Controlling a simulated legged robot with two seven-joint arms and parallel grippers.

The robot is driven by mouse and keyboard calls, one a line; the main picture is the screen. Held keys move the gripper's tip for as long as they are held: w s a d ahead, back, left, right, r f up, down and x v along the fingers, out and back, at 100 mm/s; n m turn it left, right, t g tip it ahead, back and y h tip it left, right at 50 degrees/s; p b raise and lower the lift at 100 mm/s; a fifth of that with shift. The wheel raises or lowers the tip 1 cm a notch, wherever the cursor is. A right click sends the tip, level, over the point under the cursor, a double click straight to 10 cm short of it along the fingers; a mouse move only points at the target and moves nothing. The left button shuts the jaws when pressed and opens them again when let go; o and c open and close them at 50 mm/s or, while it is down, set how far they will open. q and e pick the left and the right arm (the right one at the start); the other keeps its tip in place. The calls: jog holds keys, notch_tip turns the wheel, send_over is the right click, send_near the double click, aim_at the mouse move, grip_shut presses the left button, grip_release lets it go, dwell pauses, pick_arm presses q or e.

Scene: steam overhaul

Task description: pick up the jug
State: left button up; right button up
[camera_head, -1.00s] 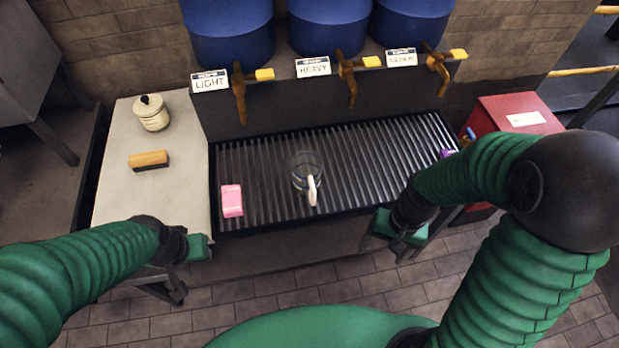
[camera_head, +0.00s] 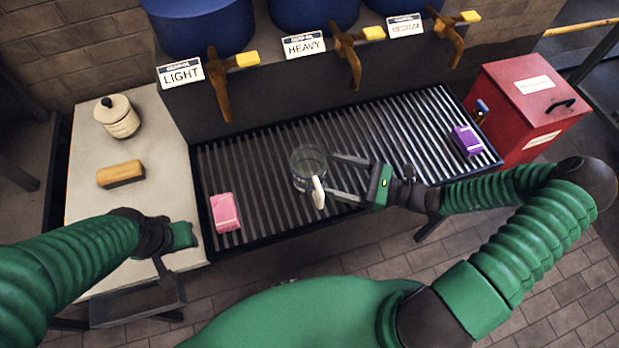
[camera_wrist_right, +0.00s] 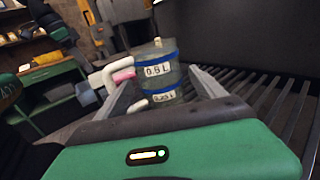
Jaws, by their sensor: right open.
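The jug (camera_head: 308,168) is clear, with a white handle on its near side, and stands upright on the slatted drain grate (camera_head: 262,212). In the right wrist view the jug (camera_wrist_right: 160,75) shows blue bands and labels reading 0.5 L and, lower, a less clear one. My right gripper (camera_head: 333,175) is open just right of the jug, its two fingers pointing at it. In the right wrist view the jug lies ahead between the fingers, with the handle (camera_wrist_right: 108,75) by the left finger. My left gripper (camera_head: 185,235) is over the pale side counter, away from the jug; its fingers are not clear.
A pink block (camera_head: 225,212) lies on the grate left of the jug, and a purple block (camera_head: 467,141) at the right end. Taps (camera_head: 348,60) under blue barrels overhang the back. A red box (camera_head: 522,105) stands right. The counter holds a lidded pot (camera_head: 118,117) and a brush (camera_head: 121,174).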

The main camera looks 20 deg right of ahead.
aim_at(294, 163)
jog(key=x, duration=0.6)
jog(key=shift+a+r, duration=0.25)
jog(key=shift+d, duration=0.1)
jog(key=c, duration=1.2)
